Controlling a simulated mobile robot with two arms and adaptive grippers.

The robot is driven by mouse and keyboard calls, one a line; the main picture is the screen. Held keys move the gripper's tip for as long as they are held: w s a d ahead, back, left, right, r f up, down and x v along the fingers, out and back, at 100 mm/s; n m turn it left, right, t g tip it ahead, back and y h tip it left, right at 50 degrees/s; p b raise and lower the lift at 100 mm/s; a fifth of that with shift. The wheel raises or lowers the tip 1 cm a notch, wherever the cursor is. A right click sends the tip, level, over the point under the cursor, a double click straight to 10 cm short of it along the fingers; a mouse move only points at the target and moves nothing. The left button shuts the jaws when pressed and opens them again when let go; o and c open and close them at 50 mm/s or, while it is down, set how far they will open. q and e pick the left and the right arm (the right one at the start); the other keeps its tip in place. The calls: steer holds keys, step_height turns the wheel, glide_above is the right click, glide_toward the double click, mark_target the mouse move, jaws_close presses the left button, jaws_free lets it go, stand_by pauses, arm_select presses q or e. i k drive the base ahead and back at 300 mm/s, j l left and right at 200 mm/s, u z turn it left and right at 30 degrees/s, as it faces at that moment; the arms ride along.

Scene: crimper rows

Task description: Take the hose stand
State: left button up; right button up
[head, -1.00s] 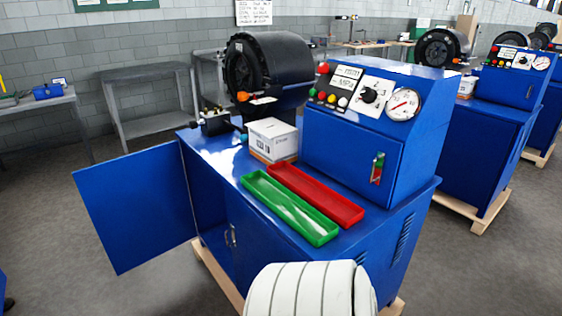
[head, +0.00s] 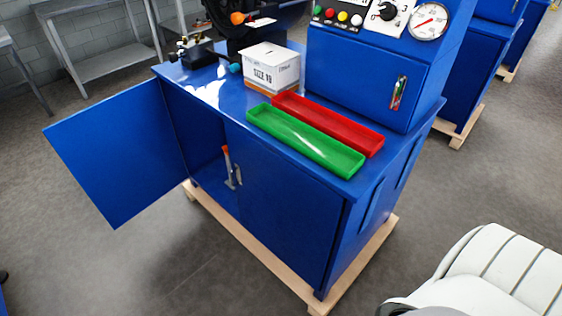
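A slim grey upright piece with an orange top (head: 227,163) shows at the opening of the blue cabinet, beside the handle of its closed door. It may be the hose stand, but it is small and partly hidden, so I cannot tell for sure. No other thing that looks like a hose stand is in view. Neither of my grippers is in view. A white ribbed part of my own body fills the lower right corner.
The blue cabinet (head: 285,210) stands on a wooden pallet (head: 245,245), its left door (head: 115,150) swung wide open. On top are a green tray (head: 305,140), a red tray (head: 330,122) and a white box (head: 270,68). Floor in front is clear.

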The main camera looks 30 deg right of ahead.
mark_target(227, 183)
steer(key=i+j+z, duration=0.2)
steer(key=z, duration=0.25)
steer(key=i+j+z, duration=0.2)
steer(key=z, duration=0.25)
steer(key=i+j+z, duration=0.15)
steer(key=j+z, duration=0.5)
steer(key=z, duration=0.2)
steer(key=i+j, duration=0.05)
